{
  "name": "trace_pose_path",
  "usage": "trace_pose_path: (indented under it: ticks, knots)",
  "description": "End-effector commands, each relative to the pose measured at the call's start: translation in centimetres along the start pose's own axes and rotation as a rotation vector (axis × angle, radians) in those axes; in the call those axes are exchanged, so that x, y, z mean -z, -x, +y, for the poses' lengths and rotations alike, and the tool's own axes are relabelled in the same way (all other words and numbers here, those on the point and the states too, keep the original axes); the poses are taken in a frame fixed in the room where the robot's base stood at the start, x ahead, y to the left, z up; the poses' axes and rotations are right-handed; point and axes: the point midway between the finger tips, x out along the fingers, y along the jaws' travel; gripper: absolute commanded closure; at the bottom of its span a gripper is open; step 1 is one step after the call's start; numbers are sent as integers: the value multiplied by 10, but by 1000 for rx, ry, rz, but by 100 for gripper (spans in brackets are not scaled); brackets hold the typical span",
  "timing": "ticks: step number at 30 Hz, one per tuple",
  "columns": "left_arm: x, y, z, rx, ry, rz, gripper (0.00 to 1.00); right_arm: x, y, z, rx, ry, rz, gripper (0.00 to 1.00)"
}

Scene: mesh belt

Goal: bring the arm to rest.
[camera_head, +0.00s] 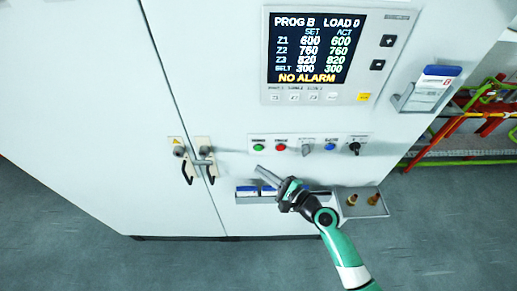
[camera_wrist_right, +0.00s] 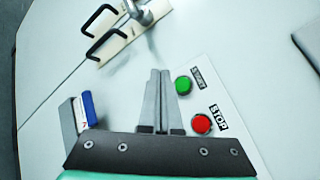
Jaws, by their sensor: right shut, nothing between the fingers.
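My right arm (camera_head: 338,247) comes in from the lower right in the head view, in front of a white cabinet (camera_head: 85,120). My right gripper (camera_head: 259,170) is shut and empty, and points up and left, just below the green button (camera_head: 258,147). In the right wrist view the closed fingers (camera_wrist_right: 160,76) show left of the green START button (camera_wrist_right: 183,85) and the red STOP button (camera_wrist_right: 201,124). I cannot tell whether the fingertips touch the cabinet face. My left gripper does not show.
A display (camera_head: 315,48) reads NO ALARM. Black door handles (camera_head: 187,172) stick out at left. A shelf (camera_head: 376,206) with small brass-coloured parts and blue-and-white boxes (camera_head: 247,191) lies beside the gripper. A card holder (camera_head: 408,101) and pipes (camera_head: 450,130) are at right.

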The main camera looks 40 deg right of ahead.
Motion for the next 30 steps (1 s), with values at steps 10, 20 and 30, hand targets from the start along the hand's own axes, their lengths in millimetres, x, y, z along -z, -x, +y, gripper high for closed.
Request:
trace_pose_path:
  ticks: [10, 20, 30]
  knots:
    - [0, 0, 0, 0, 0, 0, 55, -1, 0, 0, -1, 0, -1, 100]
    - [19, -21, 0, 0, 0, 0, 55, -152, -44, -78, 84, 137, -254, 100]
    - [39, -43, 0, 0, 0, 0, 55, -412, 2, -229, 526, 832, -483, 100]
